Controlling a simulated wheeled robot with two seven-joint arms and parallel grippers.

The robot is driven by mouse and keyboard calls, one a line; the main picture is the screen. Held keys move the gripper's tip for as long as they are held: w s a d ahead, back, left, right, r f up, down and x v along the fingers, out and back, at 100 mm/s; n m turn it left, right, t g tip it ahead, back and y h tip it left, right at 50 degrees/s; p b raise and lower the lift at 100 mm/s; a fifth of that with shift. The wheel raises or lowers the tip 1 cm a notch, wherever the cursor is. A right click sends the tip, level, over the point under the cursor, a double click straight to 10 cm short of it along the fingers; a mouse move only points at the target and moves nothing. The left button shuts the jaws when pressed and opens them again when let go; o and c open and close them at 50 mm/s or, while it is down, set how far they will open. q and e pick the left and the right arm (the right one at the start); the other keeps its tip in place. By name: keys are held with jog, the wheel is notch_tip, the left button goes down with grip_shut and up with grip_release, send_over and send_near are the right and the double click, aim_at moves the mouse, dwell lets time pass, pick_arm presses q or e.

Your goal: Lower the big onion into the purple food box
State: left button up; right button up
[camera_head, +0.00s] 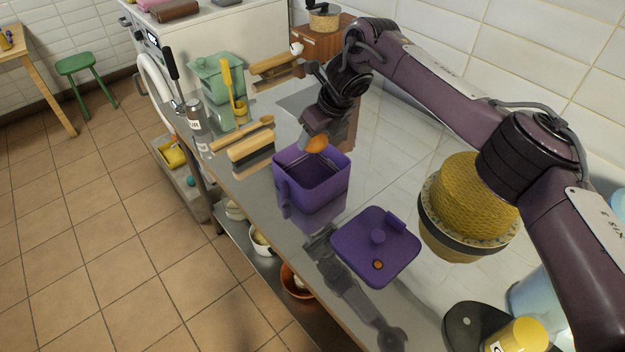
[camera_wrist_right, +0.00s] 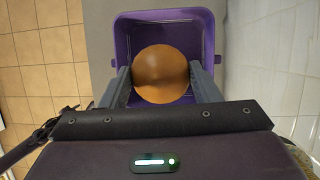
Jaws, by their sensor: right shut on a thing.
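The big onion (camera_head: 316,144) is round and orange-brown. My right gripper (camera_head: 312,141) is shut on it and holds it above the back part of the open purple food box (camera_head: 322,195). In the right wrist view the onion (camera_wrist_right: 161,74) sits between the two fingers, and the purple box (camera_wrist_right: 206,28) opens beneath it, its walls around the onion in the picture. The onion's exact height over the rim is hard to tell. The purple lid (camera_head: 370,243) lies apart on the table, in front of the box. My left gripper is not in view.
The box stands on a shiny metal table (camera_head: 305,255). A wooden brush (camera_head: 252,148) lies left of the box, with a green canister (camera_head: 217,78) behind it. A yellow woven basket (camera_head: 462,195) stands at the right, beneath my right arm. White tiled wall lies behind.

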jog(key=shift+w+f, duration=0.2)
jog(key=shift+w+a, duration=0.15)
jog(key=shift+a, duration=0.2)
dwell(0.6)
jog(key=b, duration=0.6)
send_over(308, 181)
jog(key=s+d, duration=0.1)
jog(key=shift+d+f, duration=0.15)
jog(key=shift+f, duration=4.15)
jog(key=shift+s, duration=0.1)
jog(key=shift+f+b, duration=1.45)
jog(key=shift+f, duration=0.85)
jog(key=o, duration=1.1)
